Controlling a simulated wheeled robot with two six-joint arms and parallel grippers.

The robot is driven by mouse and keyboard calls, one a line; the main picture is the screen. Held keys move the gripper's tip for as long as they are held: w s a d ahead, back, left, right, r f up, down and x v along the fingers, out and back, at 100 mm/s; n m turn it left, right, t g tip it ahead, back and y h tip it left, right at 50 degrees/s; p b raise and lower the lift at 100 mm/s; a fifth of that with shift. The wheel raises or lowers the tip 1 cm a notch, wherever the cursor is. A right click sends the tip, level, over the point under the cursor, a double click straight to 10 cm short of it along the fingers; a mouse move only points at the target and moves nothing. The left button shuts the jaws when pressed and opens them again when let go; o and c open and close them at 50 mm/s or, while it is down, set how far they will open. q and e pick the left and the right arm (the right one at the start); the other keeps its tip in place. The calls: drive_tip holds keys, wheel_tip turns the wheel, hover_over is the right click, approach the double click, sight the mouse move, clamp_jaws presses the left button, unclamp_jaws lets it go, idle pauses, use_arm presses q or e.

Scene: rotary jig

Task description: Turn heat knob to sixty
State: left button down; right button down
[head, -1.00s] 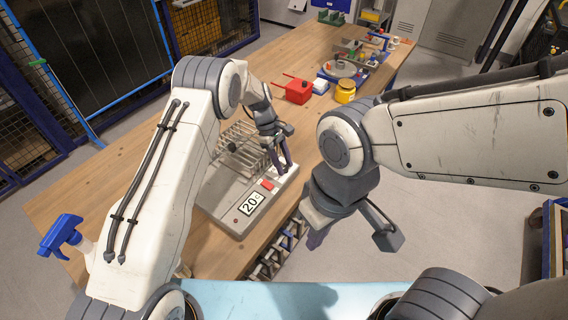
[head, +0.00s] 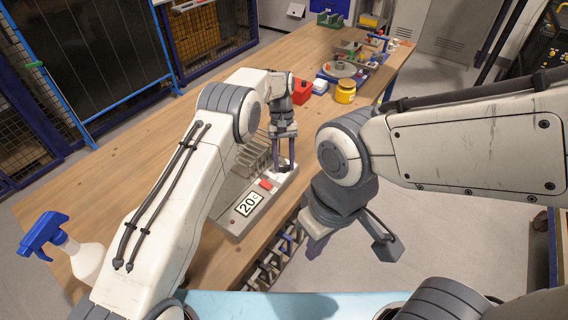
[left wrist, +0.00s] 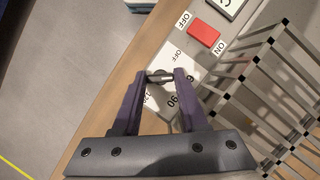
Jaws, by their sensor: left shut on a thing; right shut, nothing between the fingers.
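The heat knob (left wrist: 160,76) is a small grey grip on a white dial plate (left wrist: 179,60) marked OFF and, partly hidden, 60, 90 and 120. My left gripper (left wrist: 160,75) is shut on the knob, one purple finger on each side. In the head view my left gripper (head: 282,171) points down at the right end of the grey jig panel (head: 236,222), and its fingers hide the knob. The panel's display (head: 249,204) reads 20. My right gripper (head: 314,246) is shut and empty, in front of the bench.
A red switch (left wrist: 204,33) between OFF and ON lies near the dial. A metal wire rack (left wrist: 265,75) stands close beside my left gripper. A yellow jar (head: 345,92) and a red box (head: 301,91) stand behind. A spray bottle (head: 84,259) is at the left.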

use_arm(q)
drive_tip(key=shift+m+y, duration=0.4)
drive_tip(key=shift+m, duration=0.5)
drive_tip(key=shift+c, duration=2.2)
unclamp_jaws()
drive_tip(key=shift+r, duration=0.1)
drive_tip(key=shift+a, duration=0.1)
